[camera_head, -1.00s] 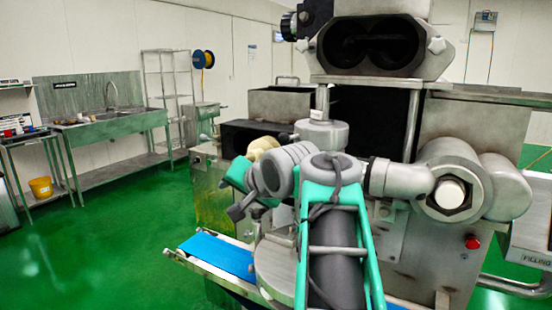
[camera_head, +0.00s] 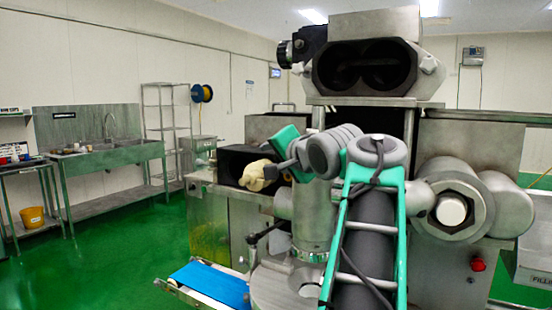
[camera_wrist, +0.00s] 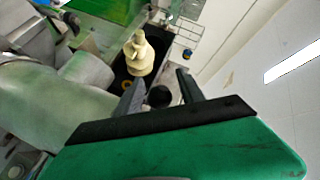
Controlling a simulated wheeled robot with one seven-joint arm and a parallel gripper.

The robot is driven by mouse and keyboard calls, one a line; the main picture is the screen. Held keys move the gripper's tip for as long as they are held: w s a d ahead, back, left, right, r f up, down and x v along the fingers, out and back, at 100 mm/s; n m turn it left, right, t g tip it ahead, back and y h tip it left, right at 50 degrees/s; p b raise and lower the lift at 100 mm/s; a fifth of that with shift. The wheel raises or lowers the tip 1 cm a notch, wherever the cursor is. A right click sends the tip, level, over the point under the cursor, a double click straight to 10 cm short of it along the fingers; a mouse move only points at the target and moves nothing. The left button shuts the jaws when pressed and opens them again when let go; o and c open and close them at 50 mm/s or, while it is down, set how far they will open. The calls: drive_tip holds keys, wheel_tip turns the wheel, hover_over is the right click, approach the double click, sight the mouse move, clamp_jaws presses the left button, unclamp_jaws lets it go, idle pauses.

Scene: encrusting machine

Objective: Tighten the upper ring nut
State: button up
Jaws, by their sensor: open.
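The encrusting machine (camera_head: 430,150) stands in front of me. A vertical metal cylinder (camera_head: 311,215) with a ribbed ring (camera_head: 308,254) near its bottom shows under my arm. My arm covers the top of this column, so I cannot make out the upper ring nut. My gripper's green body (camera_head: 288,143) is at the column's upper left. Its fingers (camera_wrist: 161,88) are open in the wrist view, with a small black round thing (camera_wrist: 159,96) seen between them. No nut shows between them. Metal pipes (camera_wrist: 50,105) are close at the left of the wrist view.
A cream-coloured lumpy part (camera_head: 257,176) is left of the column; it also shows beyond the fingers in the wrist view (camera_wrist: 138,55). A blue conveyor belt (camera_head: 212,282) lies low at the front. A sink bench (camera_head: 112,155) stands far left. Green floor there is clear.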

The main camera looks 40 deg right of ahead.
drive_tip(key=shift+c, duration=0.4)
clamp_jaws()
drive_tip(key=shift+r, duration=0.2)
idle(0.8)
